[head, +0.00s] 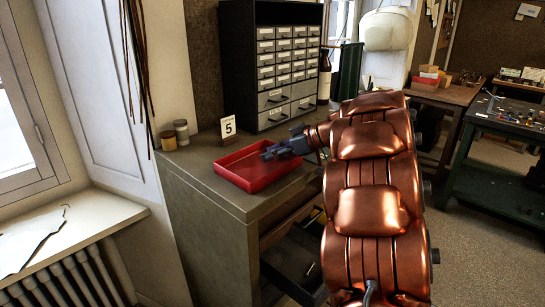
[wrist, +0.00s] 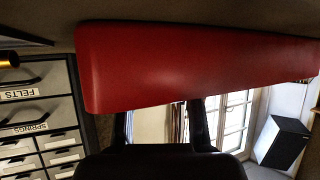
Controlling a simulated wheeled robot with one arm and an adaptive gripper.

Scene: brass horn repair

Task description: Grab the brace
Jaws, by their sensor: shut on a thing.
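A shallow red tray (head: 238,181) sits on the grey-green bench top. Its red side fills much of the upper part of the upside-down wrist view (wrist: 190,62). My gripper (head: 269,153) reaches in over the tray from the right, low and tilted. Its two dark fingers (wrist: 162,112) stand apart in the wrist view, and the red tray side hides their tips. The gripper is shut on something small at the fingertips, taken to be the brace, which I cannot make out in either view.
A black drawer cabinet (head: 272,62) stands behind the tray. A number 5 card (head: 228,127) stands at the tray's back left. Two small jars (head: 175,135) are by the wall. The bench top (head: 215,200) is bare at the front left.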

